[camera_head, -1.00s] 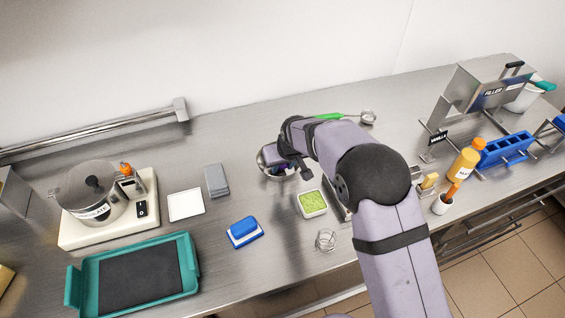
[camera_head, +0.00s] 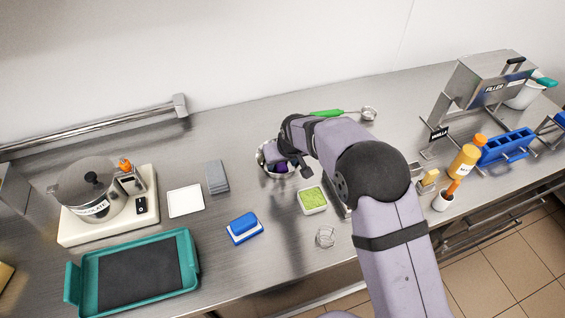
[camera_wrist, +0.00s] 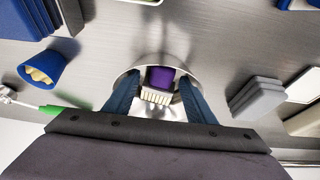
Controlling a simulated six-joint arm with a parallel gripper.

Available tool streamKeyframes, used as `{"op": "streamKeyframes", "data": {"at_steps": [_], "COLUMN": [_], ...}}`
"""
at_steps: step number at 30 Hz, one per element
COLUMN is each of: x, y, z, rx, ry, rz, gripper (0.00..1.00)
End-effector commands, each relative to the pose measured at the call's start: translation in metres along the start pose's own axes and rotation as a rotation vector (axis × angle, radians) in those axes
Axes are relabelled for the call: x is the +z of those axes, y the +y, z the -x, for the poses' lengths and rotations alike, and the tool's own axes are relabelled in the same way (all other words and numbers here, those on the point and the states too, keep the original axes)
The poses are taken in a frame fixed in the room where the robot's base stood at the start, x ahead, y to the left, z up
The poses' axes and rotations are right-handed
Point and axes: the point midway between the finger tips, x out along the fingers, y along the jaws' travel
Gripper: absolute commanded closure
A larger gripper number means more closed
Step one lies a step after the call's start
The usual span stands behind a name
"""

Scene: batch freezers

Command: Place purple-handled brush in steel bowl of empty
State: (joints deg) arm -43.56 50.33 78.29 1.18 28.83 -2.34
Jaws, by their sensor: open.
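The steel bowl (camera_head: 264,170) stands on the counter, partly hidden behind my arm; it also shows in the wrist view (camera_wrist: 136,71). The purple-handled brush (camera_wrist: 161,78) is in the bowl, with its purple part up and pale bristles toward my gripper. Its purple also shows in the head view (camera_head: 281,168). My gripper (camera_wrist: 154,95) is over the bowl, with its two blue fingers spread on either side of the brush and apart from it. The fingers are open. In the head view my wrist hides part of the bowl.
A tub of green filling (camera_head: 313,200) and a clear glass (camera_head: 325,237) stand near the bowl. A grey block stack (camera_head: 217,177), a blue-and-white sponge (camera_head: 244,228) and a white tile (camera_head: 186,201) lie to the left. A green-handled scoop (camera_head: 368,114) lies behind.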

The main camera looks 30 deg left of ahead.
Motion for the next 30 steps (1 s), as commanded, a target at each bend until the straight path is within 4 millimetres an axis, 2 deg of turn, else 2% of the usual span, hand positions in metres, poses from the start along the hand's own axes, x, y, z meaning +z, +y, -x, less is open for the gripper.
{"op": "streamKeyframes", "data": {"at_steps": [10,24,30], "x": [-0.002,-0.025,-0.027], "y": [0.000,0.000,0.000], "z": [0.006,0.060,0.065], "rx": [0.000,0.000,0.000], "ry": [-0.003,0.000,-0.001], "rz": [0.000,0.000,0.000], "gripper": [0.49,0.49,0.49]}}
